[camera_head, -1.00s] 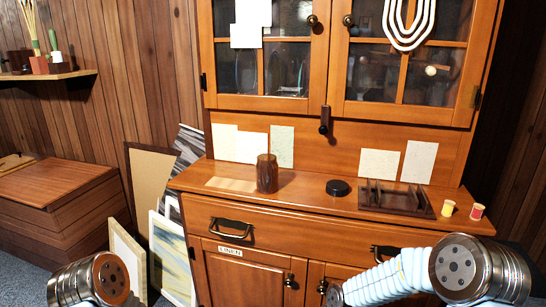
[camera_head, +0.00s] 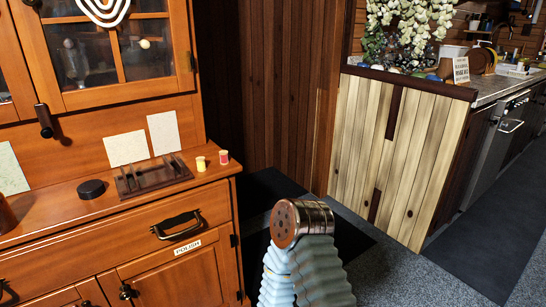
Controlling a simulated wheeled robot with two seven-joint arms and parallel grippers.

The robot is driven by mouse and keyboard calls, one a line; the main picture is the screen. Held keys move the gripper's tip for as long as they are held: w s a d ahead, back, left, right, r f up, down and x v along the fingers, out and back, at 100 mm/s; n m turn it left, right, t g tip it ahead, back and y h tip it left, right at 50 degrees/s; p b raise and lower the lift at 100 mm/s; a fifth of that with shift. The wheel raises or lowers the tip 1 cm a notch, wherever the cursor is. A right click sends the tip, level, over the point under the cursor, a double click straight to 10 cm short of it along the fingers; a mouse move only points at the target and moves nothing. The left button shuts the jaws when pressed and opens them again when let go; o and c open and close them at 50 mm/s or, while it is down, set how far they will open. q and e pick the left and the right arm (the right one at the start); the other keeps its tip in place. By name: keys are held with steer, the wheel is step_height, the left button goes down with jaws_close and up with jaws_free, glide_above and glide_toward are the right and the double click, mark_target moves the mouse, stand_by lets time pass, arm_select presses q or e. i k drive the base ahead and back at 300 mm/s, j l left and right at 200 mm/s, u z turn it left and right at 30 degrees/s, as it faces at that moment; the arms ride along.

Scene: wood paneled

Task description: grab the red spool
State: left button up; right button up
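The red spool (camera_head: 223,157) is small, with a pale rim, and stands at the right end of the wooden cabinet's counter (camera_head: 60,206). A yellow spool (camera_head: 201,163) stands just to its left, a small gap apart. One of my arms shows at the bottom centre as a ribbed pale-blue sleeve with a round metal end; no gripper fingers are visible on it. This arm is in front of and below the counter, apart from the spools. Neither gripper is in view.
A dark slotted rack (camera_head: 150,178) and a black round tin (camera_head: 91,189) stand left of the spools. A drawer handle (camera_head: 178,224) juts from the cabinet front. Open floor (camera_head: 465,215) lies to the right, beside a pale plank partition (camera_head: 385,150) and a kitchen counter.

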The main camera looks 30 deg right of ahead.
mark_target(224, 159)
steer(key=z, duration=0.75)
steer(key=i+l+u, duration=0.1)
